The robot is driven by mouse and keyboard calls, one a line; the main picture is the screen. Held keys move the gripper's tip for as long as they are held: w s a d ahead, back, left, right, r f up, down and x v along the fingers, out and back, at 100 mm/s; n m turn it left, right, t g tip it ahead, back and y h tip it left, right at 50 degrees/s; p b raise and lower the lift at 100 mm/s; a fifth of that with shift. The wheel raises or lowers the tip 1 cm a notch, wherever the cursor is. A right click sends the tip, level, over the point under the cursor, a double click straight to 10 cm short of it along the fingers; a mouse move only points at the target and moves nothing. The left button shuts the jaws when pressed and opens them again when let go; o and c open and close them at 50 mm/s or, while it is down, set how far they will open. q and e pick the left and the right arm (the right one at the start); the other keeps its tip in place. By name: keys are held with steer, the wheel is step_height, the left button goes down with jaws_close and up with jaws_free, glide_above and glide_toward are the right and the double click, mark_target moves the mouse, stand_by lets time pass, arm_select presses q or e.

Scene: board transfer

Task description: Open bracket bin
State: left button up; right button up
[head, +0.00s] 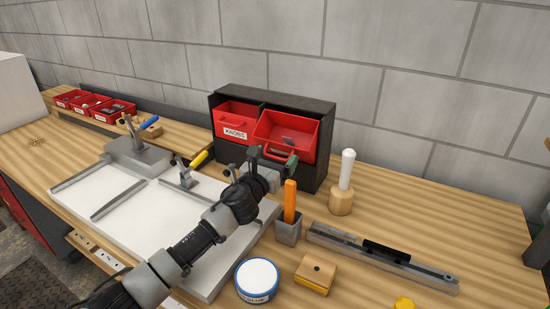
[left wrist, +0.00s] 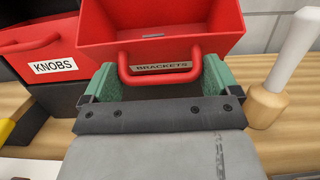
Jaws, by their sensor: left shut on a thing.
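The red bracket bin (head: 299,128) is in the right slot of a black cabinet (head: 319,172). It is tilted out, its front pulled forward, and grey metal pieces show inside. In the left wrist view its label (left wrist: 161,67) reads BRACKETS, behind a red bar handle (left wrist: 160,79). My left gripper (head: 278,156) is at the front of this bin. In the left wrist view its green-padded fingers (left wrist: 158,80) are on either side of the handle, shut on it. My right gripper is not in view.
The red KNOBS bin (head: 236,122) sits in the left slot. A white-handled tool (head: 346,170), an orange-handled tool in a grey holder (head: 289,210), a blue-rimmed tin (head: 257,279) and a metal rail (head: 380,257) stand to the right. A white board (head: 150,220) lies under my left arm.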

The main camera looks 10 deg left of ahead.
arm_select(q)
steer(key=shift+f, duration=0.45)
steer(key=o, duration=0.9)
steer(key=shift+o, duration=0.4)
steer(key=shift+r, duration=0.1)
steer(key=shift+r, duration=0.15)
